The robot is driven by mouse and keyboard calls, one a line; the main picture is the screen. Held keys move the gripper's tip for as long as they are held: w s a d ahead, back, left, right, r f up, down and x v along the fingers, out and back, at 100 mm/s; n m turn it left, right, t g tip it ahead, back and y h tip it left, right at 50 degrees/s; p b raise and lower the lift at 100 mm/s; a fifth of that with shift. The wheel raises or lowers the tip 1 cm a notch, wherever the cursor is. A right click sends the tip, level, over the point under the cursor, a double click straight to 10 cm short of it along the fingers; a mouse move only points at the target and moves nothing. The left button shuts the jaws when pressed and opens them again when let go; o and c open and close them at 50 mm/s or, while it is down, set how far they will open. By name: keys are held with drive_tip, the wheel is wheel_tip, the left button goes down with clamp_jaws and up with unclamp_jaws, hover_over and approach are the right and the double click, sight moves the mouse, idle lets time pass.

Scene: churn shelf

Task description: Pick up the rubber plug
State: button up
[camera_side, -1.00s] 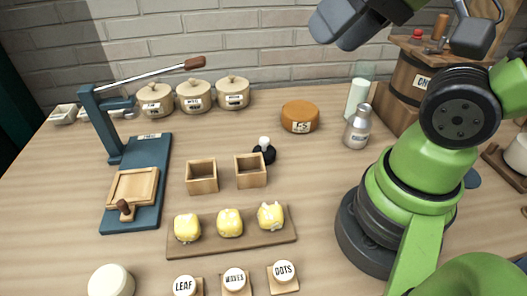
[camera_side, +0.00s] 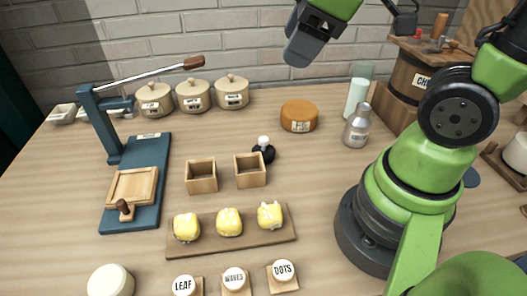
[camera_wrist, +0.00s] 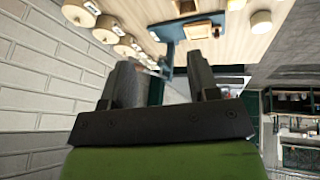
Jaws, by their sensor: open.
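My gripper (camera_side: 302,46) is high above the back of the table, in front of the brick wall. In the wrist view its two dark fingers (camera_wrist: 161,78) stand apart with nothing between them. A small red piece (camera_side: 419,33) sits on top of the wooden churn (camera_side: 412,75) at the back right, to the right of my gripper and apart from it. It could be the rubber plug, but it is too small to be sure. A black round item with a white knob (camera_side: 263,150) stands mid-table, well below my gripper.
A blue lever press (camera_side: 137,180) stands at left, with lidded pots (camera_side: 193,97) behind it. An orange round (camera_side: 299,116), a metal bottle (camera_side: 358,127) and a pale cylinder (camera_side: 357,97) stand toward the right. Wooden boxes (camera_side: 201,177) and a board of yellow blocks (camera_side: 283,238) fill the middle.

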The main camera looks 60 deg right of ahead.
drive_tip(key=w+d+f+n+g+h, duration=0.1)
drive_tip(key=w+d+f+n+g, duration=0.1)
drive_tip(key=w+f+n, duration=0.65)
drive_tip(key=n+g, duration=0.2)
drive_tip(key=n, duration=1.2)
approach(264, 139)
drive_tip(key=f, duration=0.5)
drive_tip(key=shift+d+f, duration=0.2)
drive_tip(key=shift+d, duration=0.05)
drive_tip(key=shift+w+f, duration=0.2)
drive_tip(key=shift+f, duration=0.65)
drive_tip(key=shift+w+f, duration=0.2)
drive_tip(key=shift+f, duration=0.7)
drive_tip(key=shift+w+f, duration=0.2)
drive_tip(key=shift+f, duration=0.65)
clamp_jaws()
drive_tip(key=shift+r, duration=0.1)
